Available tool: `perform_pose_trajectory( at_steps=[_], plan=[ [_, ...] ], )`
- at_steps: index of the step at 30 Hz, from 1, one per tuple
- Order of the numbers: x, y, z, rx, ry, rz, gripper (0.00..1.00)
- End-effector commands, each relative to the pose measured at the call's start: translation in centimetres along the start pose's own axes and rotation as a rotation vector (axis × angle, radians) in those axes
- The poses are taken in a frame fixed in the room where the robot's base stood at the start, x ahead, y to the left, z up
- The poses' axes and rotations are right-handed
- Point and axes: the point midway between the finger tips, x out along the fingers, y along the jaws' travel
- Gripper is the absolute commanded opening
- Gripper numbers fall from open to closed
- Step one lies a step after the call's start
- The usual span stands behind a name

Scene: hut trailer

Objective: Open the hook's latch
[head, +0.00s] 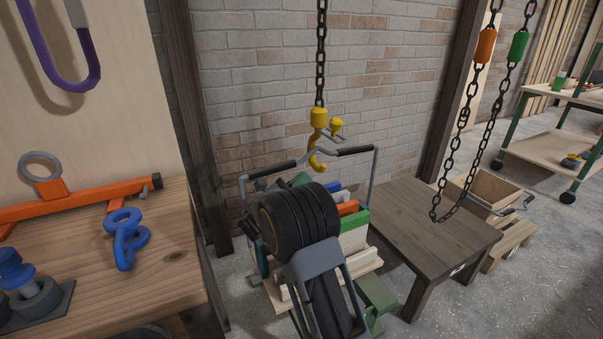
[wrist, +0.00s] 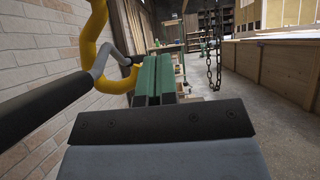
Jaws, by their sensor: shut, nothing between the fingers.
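The yellow hook (head: 317,150) hangs from a dark chain. A small yellow knob (head: 337,126) sits to the right of its top. A grey bar with black grips (head: 358,150) passes by the hook's bend. In the wrist view the hook (wrist: 85,52) is close at the left, with the grey bar (wrist: 108,60) at its curve. I cannot make out a separate latch, nor whether it is open or closed. My gripper (wrist: 155,66) has green fingers, shut and empty, to the right of the hook and apparently apart from it. My own arm partly hides this area in the head view.
A loaded crate with a green part (head: 355,220) stands below the hook. A wooden bench (head: 165,215) with orange and blue rigging pieces is at left. A low dark table (head: 425,220) is at right, with a chain loop (head: 447,195) hanging over it. A brick wall (head: 260,80) lies behind.

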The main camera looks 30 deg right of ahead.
Motion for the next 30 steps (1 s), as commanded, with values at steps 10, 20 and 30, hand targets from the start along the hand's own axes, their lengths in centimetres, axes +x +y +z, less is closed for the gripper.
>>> perform_pose_trajectory(
  at_steps=[10,20,30],
  plan=[
    [6.8,-0.1,-0.2,0.003,0.001,-0.006,0.00],
    [9.9,-0.1,2.1,0.002,0.002,-0.002,0.00],
    [10.6,0.0,2.8,0.001,0.002,0.000,0.00]
  ],
)
